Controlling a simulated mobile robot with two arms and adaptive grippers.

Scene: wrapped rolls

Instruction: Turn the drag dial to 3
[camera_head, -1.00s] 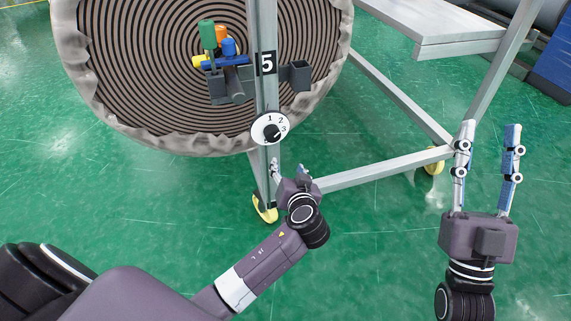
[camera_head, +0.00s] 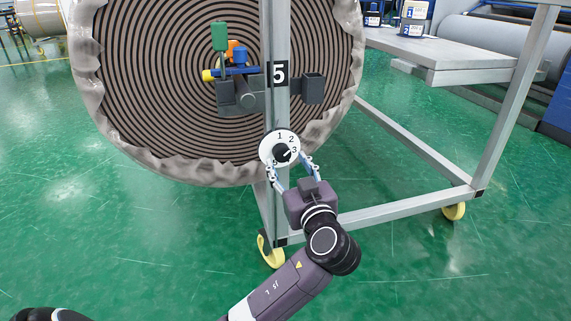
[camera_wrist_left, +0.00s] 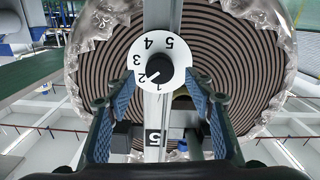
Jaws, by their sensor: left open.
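The drag dial is a round white plate (camera_head: 266,150) with a black knob (camera_head: 282,153), mounted on the grey upright post below the "5" label. In the head view the numerals 1, 2 and 3 show at its top and right. The wrist view shows the dial plate (camera_wrist_left: 165,50) upside down, with numerals 1 to 5 and the knob (camera_wrist_left: 160,69). A small white mark on the knob points to the lower left there; its exact number is unclear. My left gripper (camera_head: 291,168) is open, fingertips on either side of the knob's lower part. Contact cannot be told. My right gripper is out of view.
A large wrapped striped roll (camera_head: 180,90) stands behind the post (camera_head: 276,110). A bracket (camera_head: 250,100) with coloured tools sits above the dial. A lower frame bar (camera_head: 390,210) with yellow casters (camera_head: 272,252) runs right. Green floor is open at left.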

